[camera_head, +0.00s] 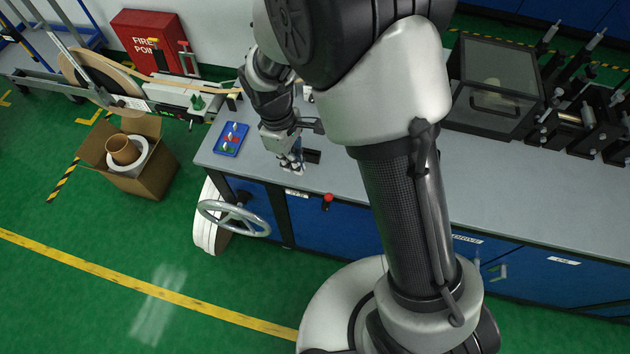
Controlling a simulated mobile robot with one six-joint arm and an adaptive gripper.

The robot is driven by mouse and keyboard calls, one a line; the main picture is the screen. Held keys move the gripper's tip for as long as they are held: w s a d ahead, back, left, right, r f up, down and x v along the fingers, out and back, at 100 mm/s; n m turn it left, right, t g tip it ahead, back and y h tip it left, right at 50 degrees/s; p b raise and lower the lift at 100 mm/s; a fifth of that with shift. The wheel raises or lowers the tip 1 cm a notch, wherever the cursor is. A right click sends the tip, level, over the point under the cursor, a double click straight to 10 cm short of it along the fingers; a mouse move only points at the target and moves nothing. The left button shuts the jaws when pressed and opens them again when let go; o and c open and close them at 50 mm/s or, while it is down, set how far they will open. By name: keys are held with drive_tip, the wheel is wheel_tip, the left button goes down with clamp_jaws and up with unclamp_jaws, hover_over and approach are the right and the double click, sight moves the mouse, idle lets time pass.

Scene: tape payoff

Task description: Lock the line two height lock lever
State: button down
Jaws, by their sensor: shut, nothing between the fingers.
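A small lever with a red knob (328,198) is on the front edge of the grey bench, just right of a small white label (297,193). It may be the height lock lever, but I cannot read the label or tell the line number. Its lock position is also unclear at this size. My gripper (291,164) is shut and empty near the bench's front edge, up and to the left of the red knob and apart from it. My arm hides part of the bench behind it.
A metal handwheel (233,219) sticks out at the bench's left front. A blue tray (231,139) lies left of my gripper. A dark lidded box (493,85) and black roller gear (585,120) stand at the right. An open cardboard box (128,160) is on the floor.

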sight(327, 203)
drive_tip(key=f+b, duration=0.1)
drive_tip(key=f, duration=0.2)
drive_tip(key=f+b, duration=0.1)
drive_tip(key=f, duration=0.2)
drive_tip(key=s+d+f+b, duration=0.1)
drive_tip(key=f, duration=0.2)
drive_tip(key=shift+d+f, duration=0.1)
drive_tip(key=shift+f, duration=0.15)
drive_tip(key=d, duration=0.1)
drive_tip(key=s+d+b, duration=0.1)
drive_tip(key=shift+s+d+f, duration=0.1)
drive_tip(key=shift+d+f, duration=0.25)
drive_tip(key=shift+f, duration=0.05)
drive_tip(key=shift+s+d, duration=0.25)
drive_tip(key=shift+d, duration=0.15)
